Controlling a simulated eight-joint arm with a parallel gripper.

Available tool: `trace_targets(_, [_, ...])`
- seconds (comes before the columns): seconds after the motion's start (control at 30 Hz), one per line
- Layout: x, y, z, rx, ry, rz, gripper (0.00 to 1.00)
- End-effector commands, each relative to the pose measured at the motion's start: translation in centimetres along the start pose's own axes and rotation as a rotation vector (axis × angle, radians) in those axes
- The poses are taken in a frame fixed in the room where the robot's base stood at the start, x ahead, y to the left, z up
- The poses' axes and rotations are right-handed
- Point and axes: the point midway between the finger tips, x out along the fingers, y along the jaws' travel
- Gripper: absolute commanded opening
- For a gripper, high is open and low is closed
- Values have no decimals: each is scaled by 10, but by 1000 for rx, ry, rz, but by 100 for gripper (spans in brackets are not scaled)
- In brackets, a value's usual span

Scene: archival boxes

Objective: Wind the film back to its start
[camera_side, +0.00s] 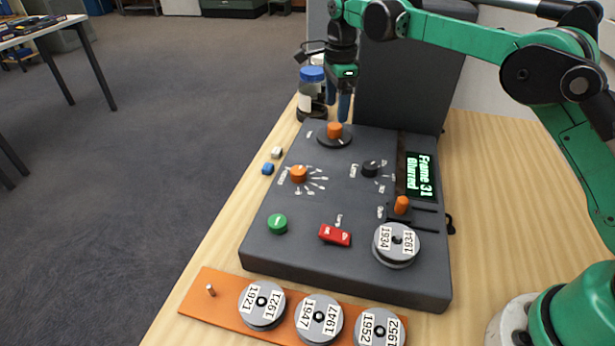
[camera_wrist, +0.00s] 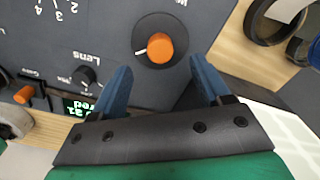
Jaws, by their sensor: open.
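An orange crank knob (camera_side: 335,130) stands on a dark round dial at the back of the grey film console (camera_side: 345,275); it also shows in the wrist view (camera_wrist: 160,47). My gripper (camera_side: 338,110) is open and empty just above and behind this knob. In the wrist view its blue fingers (camera_wrist: 160,66) are spread, with the knob beyond the tips and not between them. A screen (camera_side: 421,177) reads "Frame 31 Blurred". A reel labelled 1934 (camera_side: 396,244) sits on the console's front right.
The console also has an orange numbered knob (camera_side: 299,174), black lens knob (camera_side: 370,168), orange gate handle (camera_side: 401,205), green button (camera_side: 277,223) and red switch (camera_side: 335,235). Reels 1921 (camera_side: 262,305), 1947 (camera_side: 319,319) and 1952 (camera_side: 379,330) lie in front. A blue-lidded jar (camera_side: 311,90) stands near my gripper.

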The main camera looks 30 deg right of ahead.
Motion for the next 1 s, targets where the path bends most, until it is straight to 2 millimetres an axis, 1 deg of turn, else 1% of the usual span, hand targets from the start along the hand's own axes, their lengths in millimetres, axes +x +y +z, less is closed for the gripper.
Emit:
trace_targets(0.2, [30,0,0,-2,0,-2,70])
trace_targets(0.3, [40,0,0,-3,0,-2,70])
trace_targets(0.4, [45,0,0,-3,0,-2,70])
trace_targets(0.63, [45,0,0,-4,-1,-3,70])
trace_targets(0.67, [45,0,0,-4,-1,-3,61])
trace_targets(0.7, [45,0,0,-4,-1,-3,50])
trace_targets(0.77, [45,0,0,-4,-1,-3,33])
trace_targets(0.8, [45,0,0,-4,-1,-3,22])
trace_targets(0.87, [45,1,0,-4,-1,-2,5])
trace_targets(0.9, [45,1,0,-4,-1,-2,0])
trace_targets(1.0, [45,1,0,-5,-1,-2,0])
